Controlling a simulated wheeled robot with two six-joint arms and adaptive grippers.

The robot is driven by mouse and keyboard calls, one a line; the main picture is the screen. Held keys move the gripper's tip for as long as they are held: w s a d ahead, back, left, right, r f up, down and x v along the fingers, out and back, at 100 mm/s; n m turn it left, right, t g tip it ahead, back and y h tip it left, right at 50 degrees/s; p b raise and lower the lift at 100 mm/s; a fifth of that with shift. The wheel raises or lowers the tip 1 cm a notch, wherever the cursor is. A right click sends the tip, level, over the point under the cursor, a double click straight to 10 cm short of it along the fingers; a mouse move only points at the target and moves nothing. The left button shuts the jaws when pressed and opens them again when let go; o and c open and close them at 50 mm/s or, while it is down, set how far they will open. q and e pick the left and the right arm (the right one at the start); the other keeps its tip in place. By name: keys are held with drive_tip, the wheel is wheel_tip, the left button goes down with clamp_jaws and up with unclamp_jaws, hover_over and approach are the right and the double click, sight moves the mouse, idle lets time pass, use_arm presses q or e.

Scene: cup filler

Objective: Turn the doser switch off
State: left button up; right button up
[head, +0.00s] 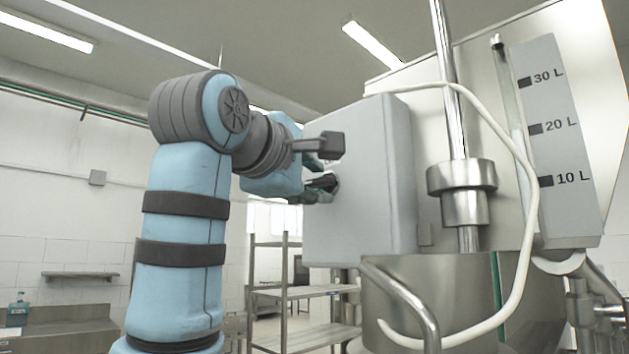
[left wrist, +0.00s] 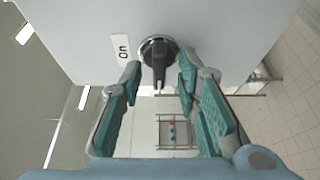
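The doser switch (left wrist: 159,52) is a dark rotary knob with a light ring on the face of the grey box. In the left wrist view its handle points down the picture. A white label reading "On" (left wrist: 122,49) sits just left of it, turned sideways. My left gripper (left wrist: 160,72) is open, with one green-padded finger on each side of the handle and a visible gap on both sides. In the head view my left gripper (head: 318,188) is at the left face of the box, and the dark switch is partly hidden by the fingers. My right gripper is in neither view.
The grey box (head: 362,180) is fixed beside the steel tank (head: 570,60) with its litre scale. A steel shelf rack (head: 300,292) stands behind.

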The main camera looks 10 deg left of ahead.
use_arm(q)
drive_tip(key=s+a, duration=0.1)
drive_tip(key=s, duration=0.6)
drive_tip(key=shift+a, duration=0.15)
drive_tip(key=shift+w, duration=0.2)
